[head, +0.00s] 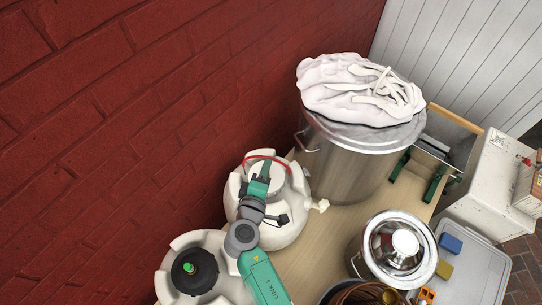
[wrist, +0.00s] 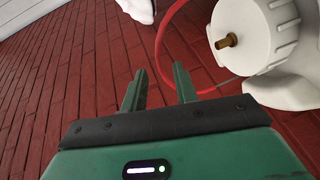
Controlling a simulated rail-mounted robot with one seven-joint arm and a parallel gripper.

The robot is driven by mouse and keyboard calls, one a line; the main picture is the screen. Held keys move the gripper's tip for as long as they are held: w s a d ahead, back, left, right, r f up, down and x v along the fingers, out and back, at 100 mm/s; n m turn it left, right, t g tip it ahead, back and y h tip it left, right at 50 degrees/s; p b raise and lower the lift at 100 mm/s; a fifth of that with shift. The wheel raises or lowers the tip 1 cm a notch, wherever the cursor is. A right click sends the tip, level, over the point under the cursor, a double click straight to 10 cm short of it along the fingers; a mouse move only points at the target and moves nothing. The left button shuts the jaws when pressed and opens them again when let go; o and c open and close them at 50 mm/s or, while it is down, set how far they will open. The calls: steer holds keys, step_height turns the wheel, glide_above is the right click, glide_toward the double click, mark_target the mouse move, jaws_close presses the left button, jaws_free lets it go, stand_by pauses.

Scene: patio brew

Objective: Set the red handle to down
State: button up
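The red handle (head: 266,158) is a thin curved bail arching over the top of a white plastic keg (head: 290,220) in the head view. It also shows in the wrist view as a red loop (wrist: 164,42) beside the keg's white ribbed cap (wrist: 268,28) with a brass fitting. My gripper (wrist: 160,72) is open, with a gap between its two green fingers. The loop passes by the right finger and is partly hidden there; I cannot tell whether they touch. In the head view my gripper (head: 262,178) is over the keg top, just under the arch.
A second white keg (head: 176,290) with a black and green cap stands lower left. A steel pot (head: 345,170) topped with white cloth stands behind. A smaller lidded steel pot (head: 398,250) is at right, near a grey bin lid (head: 478,275). A red brick wall (head: 120,110) is close on the left.

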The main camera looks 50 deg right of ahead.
steer(key=b+x, duration=0.1)
steer(key=x, duration=0.6)
steer(key=shift+w+d, duration=0.1)
jaws_close()
